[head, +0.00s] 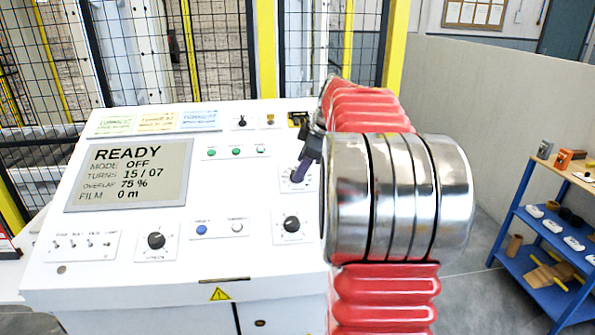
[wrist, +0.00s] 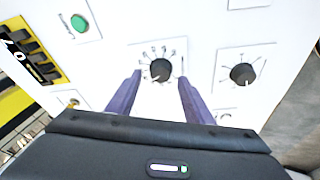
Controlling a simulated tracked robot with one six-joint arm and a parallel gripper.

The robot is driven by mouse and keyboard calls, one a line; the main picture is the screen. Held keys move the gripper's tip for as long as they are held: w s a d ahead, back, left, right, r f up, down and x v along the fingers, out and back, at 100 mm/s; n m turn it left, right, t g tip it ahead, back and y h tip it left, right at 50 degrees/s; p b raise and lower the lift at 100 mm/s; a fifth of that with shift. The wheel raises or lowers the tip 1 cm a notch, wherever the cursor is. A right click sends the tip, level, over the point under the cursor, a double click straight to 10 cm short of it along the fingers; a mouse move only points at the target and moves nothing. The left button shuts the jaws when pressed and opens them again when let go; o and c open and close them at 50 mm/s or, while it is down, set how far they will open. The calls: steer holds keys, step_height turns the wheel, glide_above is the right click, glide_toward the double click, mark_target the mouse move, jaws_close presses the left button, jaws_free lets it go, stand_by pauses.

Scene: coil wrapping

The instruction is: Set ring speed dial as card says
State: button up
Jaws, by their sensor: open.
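The scale numbers are too small to read surely. My gripper (wrist: 160,80) is open, with one purple finger on each side of this dial and a gap to it. In the head view my gripper (head: 299,179) reaches down to the dial plate and mostly hides the dial. Green, orange and blue cards (head: 158,121) lie along the console's top edge; their small text is blurred. I cannot read which dial is ring speed.
The display (head: 130,174) reads READY, mode OFF, turns 15 / 07, overlap 75 %, film 0 m. Other dials (head: 156,240) (head: 291,224), toggle switches (head: 90,243) and buttons (head: 201,230) are nearby. My metallic and red arm covers the console's right side.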

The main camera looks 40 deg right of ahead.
steer(key=shift+x, duration=1.45)
steer(key=c, duration=1)
steer(key=shift+a, duration=0.2)
steer(key=shift+d, duration=0.1)
